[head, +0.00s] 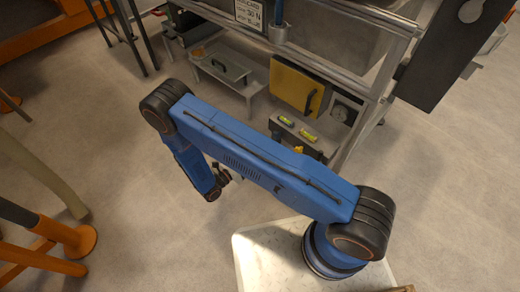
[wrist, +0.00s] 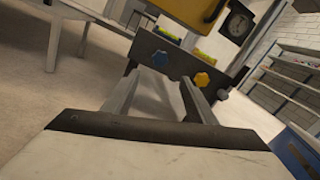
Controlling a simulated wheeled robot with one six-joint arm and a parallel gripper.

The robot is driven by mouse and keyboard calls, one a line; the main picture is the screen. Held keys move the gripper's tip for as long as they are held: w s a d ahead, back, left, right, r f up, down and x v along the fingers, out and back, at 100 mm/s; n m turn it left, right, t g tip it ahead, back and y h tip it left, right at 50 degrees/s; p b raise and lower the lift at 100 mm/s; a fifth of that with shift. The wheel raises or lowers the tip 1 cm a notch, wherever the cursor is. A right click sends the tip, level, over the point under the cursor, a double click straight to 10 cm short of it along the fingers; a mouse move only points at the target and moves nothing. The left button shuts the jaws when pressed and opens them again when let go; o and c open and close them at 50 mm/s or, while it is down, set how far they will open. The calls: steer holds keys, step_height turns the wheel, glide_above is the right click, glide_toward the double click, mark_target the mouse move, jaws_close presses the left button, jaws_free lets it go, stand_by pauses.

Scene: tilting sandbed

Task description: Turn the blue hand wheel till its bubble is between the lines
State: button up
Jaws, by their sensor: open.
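Two yellow-green level vials lie on top, the left vial (head: 286,120) and right vial (head: 308,135). Their bubbles are too small to read against the lines. My gripper (head: 226,173) is partly hidden beside my arm in the head view. I cannot make out that wheel in the head view.
A yellow panel with a black handle (head: 298,86) hangs beyond the levels, beside a round dial (head: 343,111). A metal frame (head: 388,66) carries the sandbed. Orange-footed legs (head: 78,240) stand at left. The floor (head: 115,150) between is clear.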

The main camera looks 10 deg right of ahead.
steer(key=shift+v, duration=1.9)
